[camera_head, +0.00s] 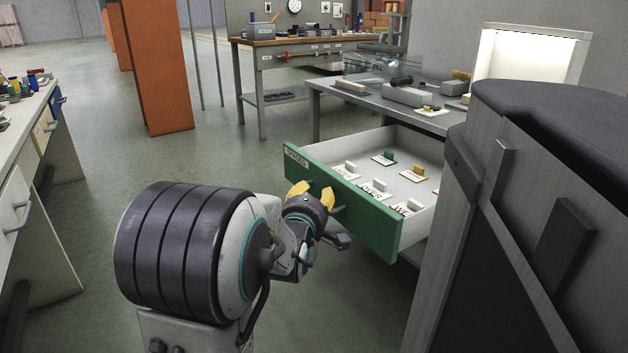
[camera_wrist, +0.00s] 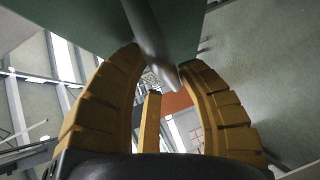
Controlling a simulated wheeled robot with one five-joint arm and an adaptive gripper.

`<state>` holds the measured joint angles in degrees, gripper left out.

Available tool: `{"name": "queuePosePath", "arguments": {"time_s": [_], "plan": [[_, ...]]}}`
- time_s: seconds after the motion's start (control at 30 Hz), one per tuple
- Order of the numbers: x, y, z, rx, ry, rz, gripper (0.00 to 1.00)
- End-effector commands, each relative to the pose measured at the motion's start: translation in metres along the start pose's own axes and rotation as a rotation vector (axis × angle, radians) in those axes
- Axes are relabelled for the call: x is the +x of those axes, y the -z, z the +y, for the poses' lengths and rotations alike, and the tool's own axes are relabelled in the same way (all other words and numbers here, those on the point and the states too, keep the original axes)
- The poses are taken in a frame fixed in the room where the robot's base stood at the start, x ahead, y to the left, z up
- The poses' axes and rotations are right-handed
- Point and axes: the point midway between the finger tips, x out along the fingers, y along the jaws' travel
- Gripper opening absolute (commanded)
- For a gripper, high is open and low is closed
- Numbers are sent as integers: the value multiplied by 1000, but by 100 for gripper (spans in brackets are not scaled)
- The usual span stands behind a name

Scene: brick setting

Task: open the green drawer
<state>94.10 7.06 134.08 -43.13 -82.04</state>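The green drawer (camera_head: 372,218) stands pulled well out at the right of centre in the head view. Its green front faces my gripper, and its pale inside is exposed. A label sits on the front's upper left. A grey bar handle (camera_wrist: 152,45) crosses between my fingers in the wrist view. My gripper (camera_head: 313,194) is at the drawer front, its yellow fingers converging around this handle and appearing shut on it. Small white, green and yellow pieces lie on labelled cards inside the drawer.
A grey worktable (camera_head: 330,91) with tools stands behind the drawer, beside a lit white panel (camera_head: 525,55). A bench with white drawers (camera_head: 22,215) runs along the left edge. An orange pillar (camera_head: 155,65) rises behind. Green floor between them is clear.

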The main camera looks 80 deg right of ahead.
Motion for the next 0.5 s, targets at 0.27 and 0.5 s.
{"name": "queuePosePath", "arguments": {"time_s": [0.27,0.5], "plan": [[-6,7,47,0,-21,3,35],[-11,11,78,0,-15,2,33]]}}
